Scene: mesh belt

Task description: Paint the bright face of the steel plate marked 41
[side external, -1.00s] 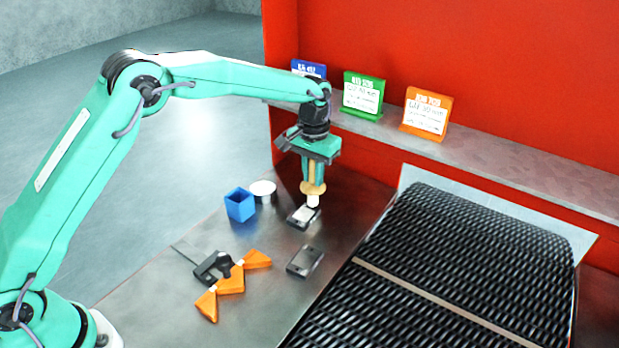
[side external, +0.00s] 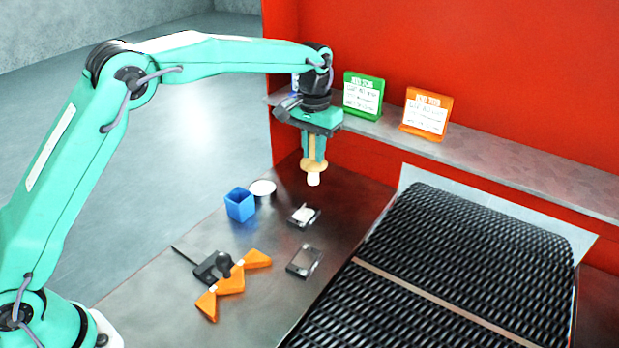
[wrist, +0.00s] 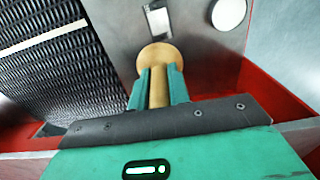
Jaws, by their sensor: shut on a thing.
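My gripper (side external: 314,152) is shut on a brush (side external: 313,168) with a tan handle, a round tan collar and a white tip pointing down. In the wrist view the collar (wrist: 158,56) hides the tip. The brush hangs above and apart from a small dark-framed plate (side external: 302,216) with a whitish face, which also shows in the wrist view (wrist: 158,22). A second dark-framed plate (side external: 304,261) with a grey face lies nearer the camera. I cannot read a 41 on either plate. A round pot with a white top (side external: 263,188) stands left of the brush.
A blue open box (side external: 239,206) stands beside the pot. A black device (side external: 213,267) and orange wedge-shaped pieces (side external: 230,284) lie at front left. The black mesh belt (side external: 470,260) runs on the right. Green (side external: 363,95) and orange (side external: 427,113) signs stand on the shelf.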

